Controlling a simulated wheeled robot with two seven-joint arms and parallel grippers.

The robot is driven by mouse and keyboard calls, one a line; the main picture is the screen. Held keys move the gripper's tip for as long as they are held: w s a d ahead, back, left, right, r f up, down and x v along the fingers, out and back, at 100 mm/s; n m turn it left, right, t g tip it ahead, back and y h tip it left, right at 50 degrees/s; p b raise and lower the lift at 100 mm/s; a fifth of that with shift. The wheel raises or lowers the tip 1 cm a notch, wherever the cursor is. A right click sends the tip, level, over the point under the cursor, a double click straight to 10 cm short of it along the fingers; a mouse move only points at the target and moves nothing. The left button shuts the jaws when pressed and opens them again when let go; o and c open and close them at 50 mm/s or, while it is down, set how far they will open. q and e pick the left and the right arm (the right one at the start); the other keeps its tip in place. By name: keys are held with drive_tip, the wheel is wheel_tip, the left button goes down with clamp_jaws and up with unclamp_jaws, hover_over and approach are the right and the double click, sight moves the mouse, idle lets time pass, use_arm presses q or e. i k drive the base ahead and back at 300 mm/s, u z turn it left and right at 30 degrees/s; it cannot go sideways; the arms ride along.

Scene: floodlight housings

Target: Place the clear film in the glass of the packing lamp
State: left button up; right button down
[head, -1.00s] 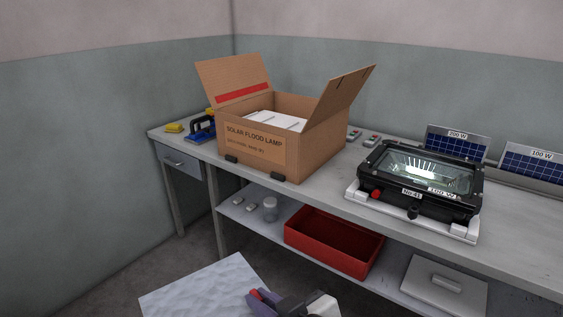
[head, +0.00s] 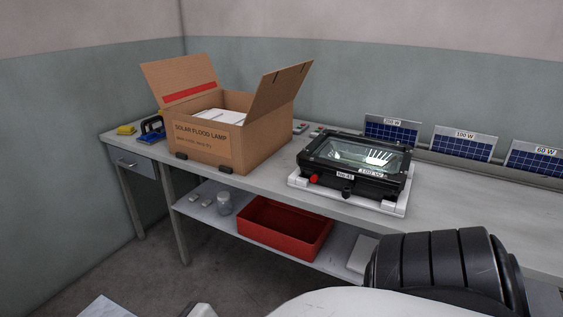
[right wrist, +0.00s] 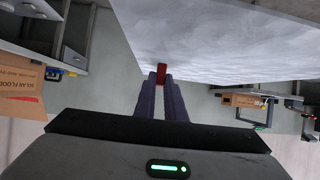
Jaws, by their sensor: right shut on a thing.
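The clear film (right wrist: 225,40) is a large pale, rippled sheet in the right wrist view. My right gripper (right wrist: 161,78) is shut on a small red tab at the sheet's near edge. In the head view only a corner of the sheet (head: 103,309) shows at the bottom left, and the right gripper's fingers are out of frame. A black floodlight (head: 352,166) with a clear glass front (head: 366,155) lies face up on a white stand (head: 398,209) on the bench. Its labels seem to read No.41 and 100 W. The sheet is well apart from the lamp. My left gripper is not in view.
An open carton (head: 268,141) marked SOLAR FLOOD LAMP stands left of the lamp. Small solar panels (head: 461,145) line the back. A red bin (head: 285,230) sits on the lower shelf. My black and white arm links cover the lower right. Bare bench top lies right of the lamp.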

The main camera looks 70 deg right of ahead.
sight(357, 154)
drive_tip(key=k, duration=2.2)
drive_tip(key=z, duration=2)
drive_tip(key=i, duration=1.65)
